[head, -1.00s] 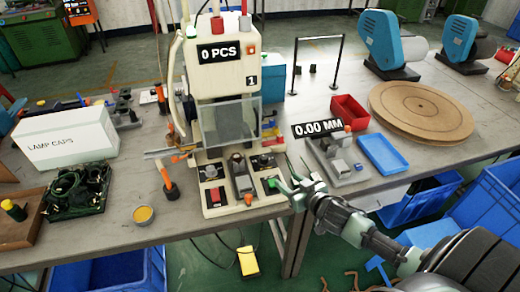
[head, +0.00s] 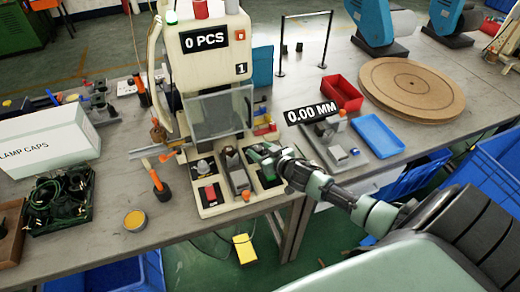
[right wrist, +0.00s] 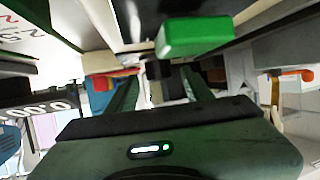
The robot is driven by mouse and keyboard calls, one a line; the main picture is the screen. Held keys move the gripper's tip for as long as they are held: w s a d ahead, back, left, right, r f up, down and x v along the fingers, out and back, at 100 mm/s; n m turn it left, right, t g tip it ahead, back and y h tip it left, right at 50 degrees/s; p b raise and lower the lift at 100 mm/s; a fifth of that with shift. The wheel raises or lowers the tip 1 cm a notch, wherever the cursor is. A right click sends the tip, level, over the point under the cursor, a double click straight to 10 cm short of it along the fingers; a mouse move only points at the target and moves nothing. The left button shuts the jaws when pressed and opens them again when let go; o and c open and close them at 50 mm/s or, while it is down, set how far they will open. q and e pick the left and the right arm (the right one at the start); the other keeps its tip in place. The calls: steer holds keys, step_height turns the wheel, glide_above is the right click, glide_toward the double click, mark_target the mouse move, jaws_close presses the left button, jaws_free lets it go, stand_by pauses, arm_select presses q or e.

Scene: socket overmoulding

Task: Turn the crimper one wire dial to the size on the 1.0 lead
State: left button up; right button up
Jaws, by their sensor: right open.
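Crimper one (head: 205,80) is the cream press marked "1", with a "0 PCS" display. Its base carries a dark round knob (head: 203,168) at left, a red button (head: 210,192) and a grey central block (head: 235,172). My right gripper (head: 265,156) is over the right side of this base, open, and hides the controls there. In the right wrist view the open fingers (right wrist: 158,85) reach away from the camera, with a green block (right wrist: 195,36) close above them. Printed red and black figures (right wrist: 22,38) show at upper left, cut off. I cannot tell whether the fingers touch anything. My left gripper is out of view.
A gauge reading "0.00 MM" (head: 311,113) stands right of the crimper, with a red bin (head: 343,92) and blue tray (head: 377,136) beyond. An orange-handled tool (head: 158,182), a yellow-filled tin (head: 135,220) and a tray of dark cables (head: 38,222) are at left.

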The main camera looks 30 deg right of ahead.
steer(key=shift+w, duration=0.1)
steer(key=c, duration=1.1)
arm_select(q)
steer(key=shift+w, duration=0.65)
arm_select(e)
jaws_close()
